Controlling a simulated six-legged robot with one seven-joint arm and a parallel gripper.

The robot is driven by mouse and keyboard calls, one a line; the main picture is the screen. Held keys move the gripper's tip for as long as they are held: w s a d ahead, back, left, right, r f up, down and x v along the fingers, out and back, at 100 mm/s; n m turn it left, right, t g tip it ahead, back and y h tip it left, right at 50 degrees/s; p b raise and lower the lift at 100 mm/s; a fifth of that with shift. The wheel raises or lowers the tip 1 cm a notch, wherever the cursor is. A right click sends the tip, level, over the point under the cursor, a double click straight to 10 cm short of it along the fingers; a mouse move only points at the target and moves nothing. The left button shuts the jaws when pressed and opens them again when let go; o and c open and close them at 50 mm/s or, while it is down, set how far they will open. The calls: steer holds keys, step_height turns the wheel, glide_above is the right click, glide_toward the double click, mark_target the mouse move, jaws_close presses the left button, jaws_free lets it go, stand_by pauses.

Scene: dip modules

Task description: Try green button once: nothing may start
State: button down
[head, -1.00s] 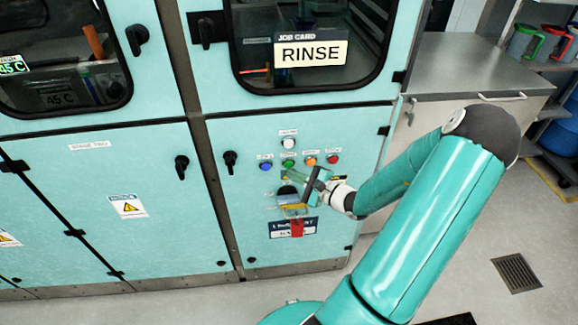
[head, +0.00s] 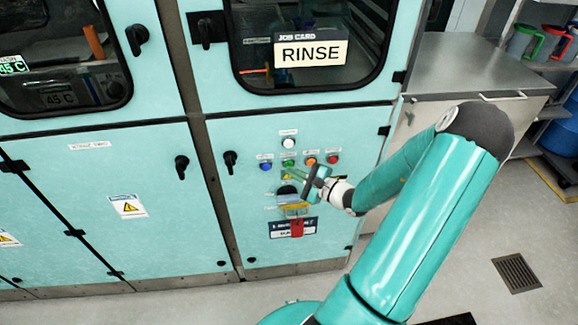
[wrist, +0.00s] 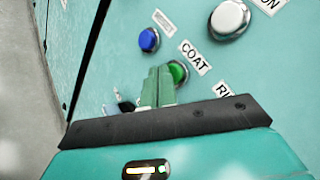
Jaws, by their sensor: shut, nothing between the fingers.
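The green button (wrist: 178,72) sits on the teal cabinet panel, next to a label reading COAT in the wrist view. In the head view the green button (head: 288,164) shows just above my gripper's fingertips. My gripper (wrist: 158,82) is shut and empty, its two green fingers together. The fingertips overlap the lower left part of the button in the wrist view; I cannot tell whether they touch it. My gripper also shows in the head view (head: 290,170), in front of the panel.
A white button (wrist: 229,18) is above, a blue button (wrist: 149,39) to the left. Orange (head: 310,161) and red (head: 333,159) buttons are to the right. A RINSE card (head: 310,53) is in the window above.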

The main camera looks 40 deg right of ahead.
steer(key=shift+w+d, duration=0.2)
steer(key=shift+w, duration=0.05)
stand_by(0.5)
steer(key=shift+s+a, duration=0.1)
steer(key=shift+s, duration=0.05)
steer(key=shift+s+a, duration=0.4)
steer(key=shift+s, duration=0.15)
steer(key=shift+s+a, duration=0.7)
steer(key=shift+s, duration=0.35)
steer(key=shift+s+a, duration=0.7)
steer(key=shift+s, duration=0.35)
